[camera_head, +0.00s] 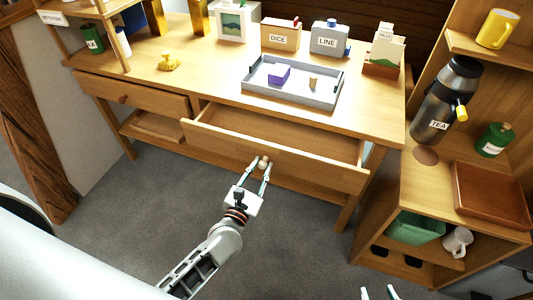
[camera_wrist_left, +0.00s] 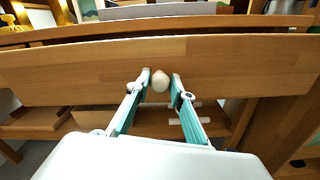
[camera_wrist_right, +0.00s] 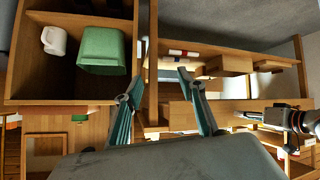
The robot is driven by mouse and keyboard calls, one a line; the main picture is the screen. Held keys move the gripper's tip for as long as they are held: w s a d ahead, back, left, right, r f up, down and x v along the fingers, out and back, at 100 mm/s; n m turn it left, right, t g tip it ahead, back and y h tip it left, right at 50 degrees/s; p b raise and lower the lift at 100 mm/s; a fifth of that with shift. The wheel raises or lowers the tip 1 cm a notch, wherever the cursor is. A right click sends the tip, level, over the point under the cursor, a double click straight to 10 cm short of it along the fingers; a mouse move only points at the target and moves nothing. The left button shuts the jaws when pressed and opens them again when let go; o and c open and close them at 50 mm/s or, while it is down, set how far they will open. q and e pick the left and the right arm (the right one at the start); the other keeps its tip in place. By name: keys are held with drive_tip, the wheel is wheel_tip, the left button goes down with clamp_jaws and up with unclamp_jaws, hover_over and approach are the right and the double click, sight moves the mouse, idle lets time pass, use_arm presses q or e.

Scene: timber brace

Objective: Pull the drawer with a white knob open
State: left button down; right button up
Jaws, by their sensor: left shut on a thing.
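The drawer (camera_head: 280,148) under the right half of the wooden desk stands pulled out, and its inside shows empty. Its front panel fills the middle of the left wrist view (camera_wrist_left: 240,65). The pale knob (camera_wrist_left: 160,80) sits at the middle of that panel. My left gripper (camera_head: 263,166) is shut on the knob, one finger on each side. My right gripper (camera_head: 379,292) shows only its fingertips at the bottom edge of the head view. In the right wrist view (camera_wrist_right: 160,84) its fingers are apart with nothing between them.
A closed drawer with a brown knob (camera_head: 123,98) is at the desk's left. A grey tray (camera_head: 292,97) with a purple block (camera_head: 279,75) lies on the desktop. A shelf unit with a tea flask (camera_head: 444,100) and a green bin (camera_head: 414,228) stands at right. The carpet in front is clear.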

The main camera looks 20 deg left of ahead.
use_arm(q)
drive_tip(key=s+a, duration=0.1)
drive_tip(key=s, duration=2.8)
drive_tip(key=shift+s, duration=0.4)
drive_tip(key=c, duration=1.7)
unclamp_jaws()
drive_tip(key=s, duration=1.2)
drive_tip(key=shift+a, duration=0.25)
